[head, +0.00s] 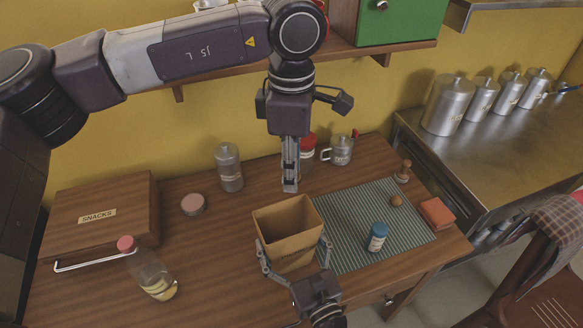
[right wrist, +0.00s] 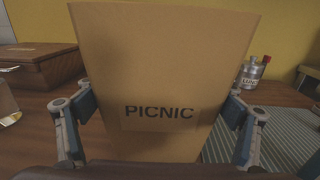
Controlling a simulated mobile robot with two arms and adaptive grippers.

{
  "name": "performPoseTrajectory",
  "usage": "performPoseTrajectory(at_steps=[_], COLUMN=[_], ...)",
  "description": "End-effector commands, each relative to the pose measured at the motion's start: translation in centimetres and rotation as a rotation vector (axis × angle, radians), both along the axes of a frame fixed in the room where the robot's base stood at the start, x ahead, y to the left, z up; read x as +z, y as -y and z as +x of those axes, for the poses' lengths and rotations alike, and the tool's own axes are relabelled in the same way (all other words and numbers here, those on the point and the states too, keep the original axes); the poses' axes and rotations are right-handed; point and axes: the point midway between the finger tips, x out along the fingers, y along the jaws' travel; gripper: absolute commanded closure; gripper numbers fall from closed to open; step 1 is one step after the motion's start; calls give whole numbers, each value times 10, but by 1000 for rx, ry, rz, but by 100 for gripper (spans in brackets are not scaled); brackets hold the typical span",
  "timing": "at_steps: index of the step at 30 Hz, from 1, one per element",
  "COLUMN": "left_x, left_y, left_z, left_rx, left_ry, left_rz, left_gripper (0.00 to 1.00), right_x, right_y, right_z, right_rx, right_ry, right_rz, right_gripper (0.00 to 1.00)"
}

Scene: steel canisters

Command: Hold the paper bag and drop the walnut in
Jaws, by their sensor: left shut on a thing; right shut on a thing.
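The brown paper bag (head: 287,247) stands upright and open at the top at the front of the table. In the right wrist view, the bag (right wrist: 165,70) fills the middle and bears the word PICNIC. My right gripper (head: 294,256) is shut on the bag, with a finger on either side; the fingers also show in the right wrist view (right wrist: 160,125). My left gripper (head: 290,188) points down, just above the bag's far rim in the picture. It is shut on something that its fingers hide. A small round brown thing like a walnut (head: 396,200) lies on the striped mat.
The striped mat (head: 345,220) also bears a blue-capped jar (head: 377,237). A wooden stamp (head: 403,172) and a reddish block (head: 437,213) are near its right edge. A bottle (head: 152,272) and a snacks box (head: 100,215) stand left. Canisters (head: 229,167) stand behind.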

Motion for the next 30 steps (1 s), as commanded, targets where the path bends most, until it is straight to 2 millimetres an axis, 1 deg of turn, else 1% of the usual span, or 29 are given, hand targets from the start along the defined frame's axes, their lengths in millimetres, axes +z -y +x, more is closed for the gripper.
performPoseTrajectory(at_steps=[7,10,30], left_x=[0,-4,-52], left_y=[0,0,0], left_z=[0,0,-1], left_rx=[0,0,0], left_ry=[0,0,-2], left_rz=[0,0,0], left_gripper=[84,84,84], right_x=[0,0,0], right_y=[0,0,0], right_z=[0,0,0], right_rx=[0,0,0], right_ry=[0,0,0], right_rz=[0,0,0], right_gripper=[36,36,36])
